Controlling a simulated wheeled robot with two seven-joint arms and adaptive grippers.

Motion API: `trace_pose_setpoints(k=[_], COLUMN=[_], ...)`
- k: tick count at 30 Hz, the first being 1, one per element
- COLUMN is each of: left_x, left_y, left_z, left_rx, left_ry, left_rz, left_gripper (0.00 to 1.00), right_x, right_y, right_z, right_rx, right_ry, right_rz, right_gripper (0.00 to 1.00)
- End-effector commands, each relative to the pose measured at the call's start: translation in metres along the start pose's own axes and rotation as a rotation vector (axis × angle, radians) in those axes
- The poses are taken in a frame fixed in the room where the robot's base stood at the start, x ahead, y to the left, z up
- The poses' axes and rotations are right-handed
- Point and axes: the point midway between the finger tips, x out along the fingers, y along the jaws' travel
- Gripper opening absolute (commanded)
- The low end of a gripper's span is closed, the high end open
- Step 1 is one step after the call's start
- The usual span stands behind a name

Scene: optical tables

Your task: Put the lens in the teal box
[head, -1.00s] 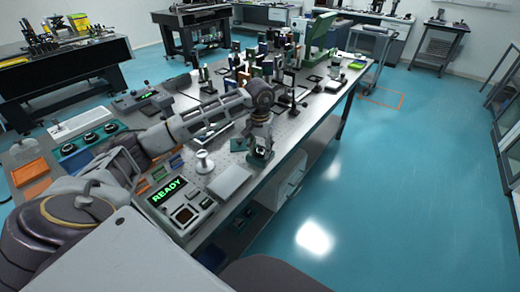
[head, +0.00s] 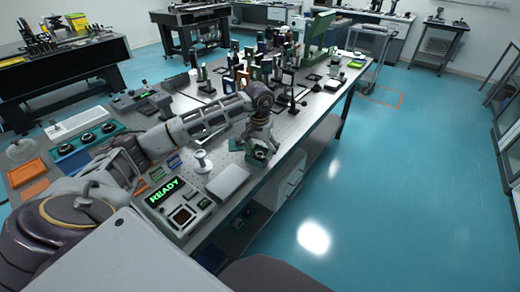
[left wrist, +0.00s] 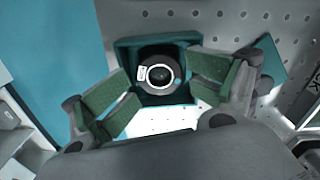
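The lens (left wrist: 160,75), a dark round piece with a pale ring and a small white label, sits inside the open teal box (left wrist: 122,52) in the left wrist view. In the head view the box (head: 258,163) stands near the table's right edge, with the lens (head: 260,153) partly hidden by my fingers. My left gripper (left wrist: 163,80) is open, its green-padded fingers spread on either side of the lens and apart from it. In the head view the left gripper (head: 260,146) is just above the box. My right gripper is not in view.
A flat teal piece (left wrist: 272,62) lies beside the box. A white spool-like piece (head: 203,160), a grey flat block (head: 228,181) and the READY panel (head: 165,192) are nearby. Several optics mounts crowd the table's far part. The table edge is close to the box.

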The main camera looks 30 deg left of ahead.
Motion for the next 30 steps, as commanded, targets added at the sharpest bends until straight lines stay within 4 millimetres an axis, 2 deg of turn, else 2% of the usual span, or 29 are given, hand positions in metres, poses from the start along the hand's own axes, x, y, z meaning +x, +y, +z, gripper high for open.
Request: trace_pose_setpoints(k=[1,10,23,30], left_x=[0.008,0.006,0.003,0.001], left_y=[0.000,-0.001,-0.001,-0.001], left_z=[0.004,0.004,0.002,0.002], left_rx=[0.002,0.003,0.002,0.002], left_ry=[-0.014,-0.013,-0.006,-0.004], left_rz=[-0.005,-0.007,-0.006,-0.005], left_gripper=[0.64,0.64,0.64,0.64], right_x=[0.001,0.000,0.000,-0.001], right_y=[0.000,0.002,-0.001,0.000], right_z=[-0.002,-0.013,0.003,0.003], right_rx=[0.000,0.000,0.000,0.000], right_ry=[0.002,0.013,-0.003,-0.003], right_rz=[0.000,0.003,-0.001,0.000], right_gripper=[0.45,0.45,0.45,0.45])
